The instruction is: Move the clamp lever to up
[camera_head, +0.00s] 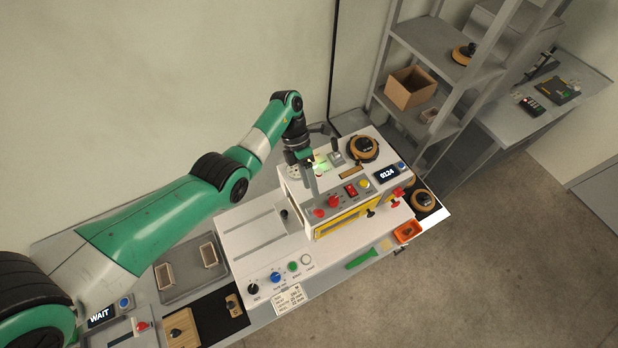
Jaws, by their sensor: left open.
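The box former (250,232) is a white machine with a raised control housing on the bench. I cannot tell for certain which part is the clamp lever. A small red handle (397,194) sticks out at the housing's right end, and a black knob (370,212) sits on its yellow-framed front. My left arm reaches in from the left, and my left gripper (318,157) is open above the back of the housing, left of a grey block (336,157). It appears empty. It hides part of the machine top below it. My right gripper is not in view.
Red buttons (333,201) and a display reading 0124 (386,174) are on the housing. Black-and-orange round objects (362,149) stand close by. Shelves (430,45) rise behind at the right.

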